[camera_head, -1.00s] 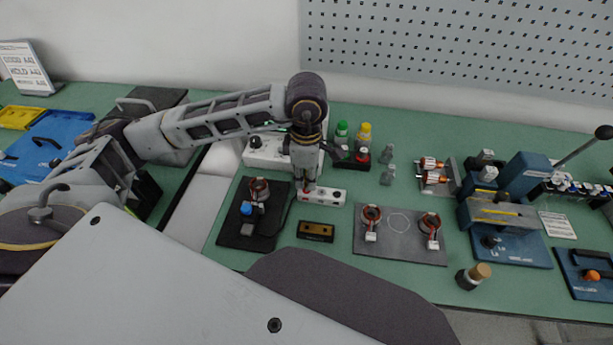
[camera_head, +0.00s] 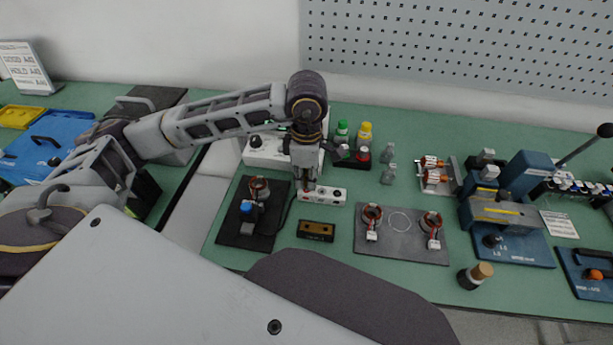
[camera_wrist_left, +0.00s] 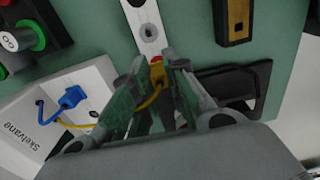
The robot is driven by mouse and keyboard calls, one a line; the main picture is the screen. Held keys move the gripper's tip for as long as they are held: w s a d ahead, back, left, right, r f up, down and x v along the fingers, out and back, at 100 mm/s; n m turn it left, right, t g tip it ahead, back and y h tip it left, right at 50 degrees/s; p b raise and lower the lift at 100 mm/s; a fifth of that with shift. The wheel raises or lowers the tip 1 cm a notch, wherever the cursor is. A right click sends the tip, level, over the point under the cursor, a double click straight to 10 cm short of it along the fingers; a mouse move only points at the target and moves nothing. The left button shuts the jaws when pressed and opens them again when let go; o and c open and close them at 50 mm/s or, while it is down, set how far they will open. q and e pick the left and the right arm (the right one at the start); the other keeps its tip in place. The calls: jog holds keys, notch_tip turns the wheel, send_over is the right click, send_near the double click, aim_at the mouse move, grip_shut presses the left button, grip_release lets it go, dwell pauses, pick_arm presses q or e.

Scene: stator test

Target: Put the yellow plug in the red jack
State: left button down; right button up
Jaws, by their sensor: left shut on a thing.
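My left gripper (camera_head: 308,187) points down over the white jack strip (camera_head: 333,196) on the bench. In the left wrist view its fingers (camera_wrist_left: 158,72) are shut on the yellow plug (camera_wrist_left: 158,76), whose yellow cable trails back between the fingers. A bit of the red jack (camera_wrist_left: 156,59) shows right at the plug's front end, on the white strip. The plug's tip is hidden, so I cannot tell how deep it sits. My right gripper is not in view.
A white instrument box (camera_wrist_left: 48,118) with a blue plug (camera_wrist_left: 72,97) stands beside the strip. A dark mat with a stator (camera_head: 259,188) lies left of the gripper. A black and brass block (camera_head: 316,231) lies in front. A grey mat (camera_head: 400,249) with two stators lies right.

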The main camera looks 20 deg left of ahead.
pick_arm(q)
jog(key=shift+f+b, duration=0.2)
jog(key=shift+b, duration=0.3)
dwell(1.0)
jog(key=shift+w+a+f+b, duration=0.15)
jog(key=shift+w+f+b, duration=0.3)
jog(key=shift+b, duration=0.15)
dwell(0.8)
jog(key=shift+s+b, duration=0.15)
jog(key=shift+b, duration=0.2)
jog(key=shift+s+f+b, duration=0.15)
jog(key=shift+f+b, duration=0.3)
jog(key=shift+b, duration=0.15)
dwell(0.4)
jog(key=c, duration=1.3)
grip_release()
jog(key=shift+r, duration=0.2)
jog(key=shift+r, duration=3.8)
